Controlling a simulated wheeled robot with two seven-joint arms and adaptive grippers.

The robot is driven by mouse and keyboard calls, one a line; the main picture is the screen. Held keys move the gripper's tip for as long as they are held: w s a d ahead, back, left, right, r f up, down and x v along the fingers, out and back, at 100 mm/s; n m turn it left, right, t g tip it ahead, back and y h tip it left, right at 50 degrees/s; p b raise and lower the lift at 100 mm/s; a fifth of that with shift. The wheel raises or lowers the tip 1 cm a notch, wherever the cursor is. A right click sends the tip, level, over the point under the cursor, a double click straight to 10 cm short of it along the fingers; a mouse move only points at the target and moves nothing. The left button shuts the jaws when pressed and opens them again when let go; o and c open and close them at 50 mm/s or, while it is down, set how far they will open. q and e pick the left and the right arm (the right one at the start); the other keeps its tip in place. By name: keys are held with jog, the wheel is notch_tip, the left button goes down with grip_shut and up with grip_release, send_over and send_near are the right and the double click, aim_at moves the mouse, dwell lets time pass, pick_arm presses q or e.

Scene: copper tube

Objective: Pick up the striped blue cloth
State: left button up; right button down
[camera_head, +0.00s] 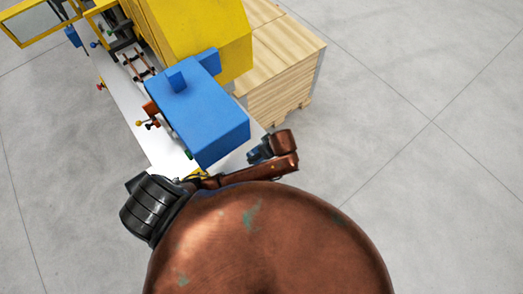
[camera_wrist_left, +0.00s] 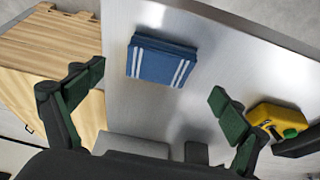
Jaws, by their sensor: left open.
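The striped blue cloth (camera_wrist_left: 160,62) shows in the left wrist view as a small folded blue rectangle with white stripes near its two sides. It lies flat on a shiny metal surface (camera_wrist_left: 205,75). My left gripper (camera_wrist_left: 158,86) is open, with its green-padded fingers spread wide to either side of the cloth in the picture. No finger touches the cloth, and nothing is between the fingers. In the head view my arm hides this spot, and I cannot make out the cloth for sure. My right gripper is in neither view.
A yellow box with a green button (camera_wrist_left: 285,120) sits beside the right finger in the wrist view. A big blue machine housing (camera_head: 210,115) stands on the white bench (camera_head: 130,110), with a yellow machine behind. A wooden crate (camera_head: 285,75) stands to the right. The floor beyond is clear.

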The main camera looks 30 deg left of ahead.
pick_arm(q)
jog(key=shift+a+f, duration=0.45)
jog(key=shift+f, duration=0.2)
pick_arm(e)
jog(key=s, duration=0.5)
pick_arm(q)
jog(key=p+x, duration=0.1)
jog(key=x, duration=0.3)
jog(key=shift+f, duration=0.1)
jog(key=shift+w+f+p, duration=0.1)
jog(key=shift+f+p, duration=0.1)
jog(key=shift+p, duration=0.1)
jog(key=shift+w, duration=0.1)
jog(key=shift+w+d, duration=0.1)
jog(key=shift+c, duration=0.5)
jog(key=shift+s, duration=0.2)
jog(key=c, duration=0.3)
jog(key=shift+w, duration=0.1)
jog(key=c, duration=0.8)
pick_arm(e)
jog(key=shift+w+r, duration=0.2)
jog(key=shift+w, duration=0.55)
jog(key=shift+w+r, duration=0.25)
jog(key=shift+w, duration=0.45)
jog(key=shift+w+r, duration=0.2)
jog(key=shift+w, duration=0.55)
